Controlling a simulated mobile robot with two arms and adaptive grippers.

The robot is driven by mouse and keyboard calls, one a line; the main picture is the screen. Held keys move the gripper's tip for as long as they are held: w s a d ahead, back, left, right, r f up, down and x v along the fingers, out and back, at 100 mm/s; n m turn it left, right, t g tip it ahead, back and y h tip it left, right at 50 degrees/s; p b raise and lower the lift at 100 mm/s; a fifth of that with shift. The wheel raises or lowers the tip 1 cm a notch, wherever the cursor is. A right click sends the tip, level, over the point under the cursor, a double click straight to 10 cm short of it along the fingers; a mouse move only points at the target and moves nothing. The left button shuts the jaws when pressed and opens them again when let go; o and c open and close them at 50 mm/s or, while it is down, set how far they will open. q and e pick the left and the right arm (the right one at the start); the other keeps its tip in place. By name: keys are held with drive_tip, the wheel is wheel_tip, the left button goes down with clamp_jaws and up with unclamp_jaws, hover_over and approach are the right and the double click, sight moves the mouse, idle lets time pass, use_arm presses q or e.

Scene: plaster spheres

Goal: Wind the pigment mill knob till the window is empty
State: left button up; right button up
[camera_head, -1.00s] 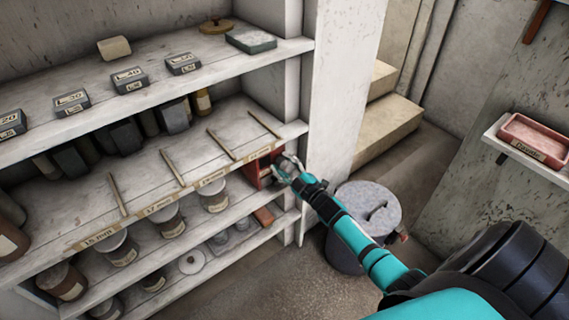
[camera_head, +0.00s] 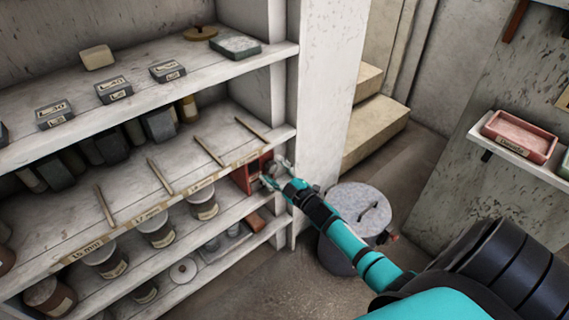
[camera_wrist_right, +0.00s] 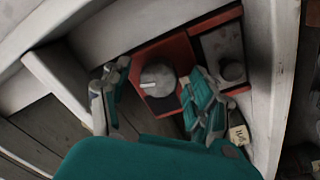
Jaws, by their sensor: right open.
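The pigment mill appears as a red box (camera_head: 245,179) at the right end of the middle shelf in the head view. In the right wrist view its red face (camera_wrist_right: 178,48) carries a round grey knob (camera_wrist_right: 160,77) with a pale mark at its left. My right gripper (camera_wrist_right: 157,84) is open, with one finger on each side of the knob; I cannot tell whether they touch it. In the head view my right gripper (camera_head: 274,176) is in front of the box and covers part of it. I cannot make out the mill's window. My left gripper is not in view.
A grey panel with a dark round knob (camera_wrist_right: 232,70) is right of the mill's face. The shelf board (camera_head: 130,190) holds several thin sticks, with jars below. A grey lidded bin (camera_head: 352,215) stands under my right arm. A pink tray (camera_head: 520,135) sits on a wall shelf.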

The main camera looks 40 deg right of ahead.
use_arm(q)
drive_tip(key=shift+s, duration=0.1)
use_arm(e)
drive_tip(key=s, duration=1.1)
drive_tip(key=shift+s+d+f, duration=0.2)
drive_tip(key=shift+d, duration=0.15)
